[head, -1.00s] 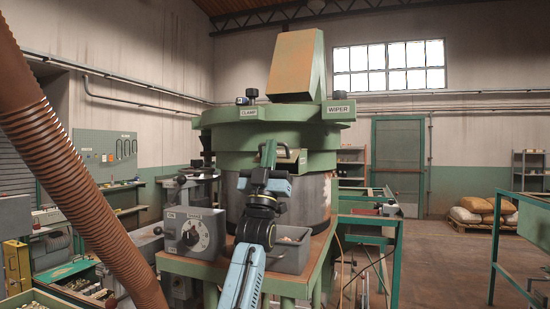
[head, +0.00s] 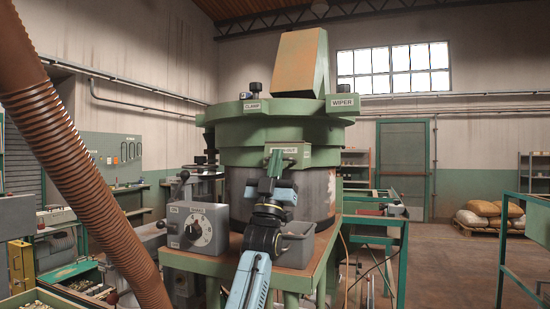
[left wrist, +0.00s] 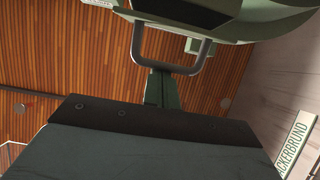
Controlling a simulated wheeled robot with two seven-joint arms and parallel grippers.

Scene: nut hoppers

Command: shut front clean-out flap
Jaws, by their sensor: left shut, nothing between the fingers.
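The green hopper (head: 235,158) stands on a brown-topped bench. Its front clean-out flap (head: 300,157) is a small green panel with a white label, partly hidden by my left gripper (head: 274,163). The flap looks close to the hopper front; I cannot tell whether it is flush. My left gripper is shut and empty, pointing up at the flap. In the left wrist view, a grey U-shaped handle (left wrist: 205,56) hangs from a green part above. The shut fingers (left wrist: 158,88) reach up to its lower bar, touching or nearly so. My right gripper is not in view.
A grey bin (head: 296,248) sits on the bench just right of my left arm. A grey control box (head: 198,228) with a dial stands left of it. A brown ribbed hose (head: 85,175) crosses the left side. Green rails (head: 520,235) stand at the right; the floor between is open.

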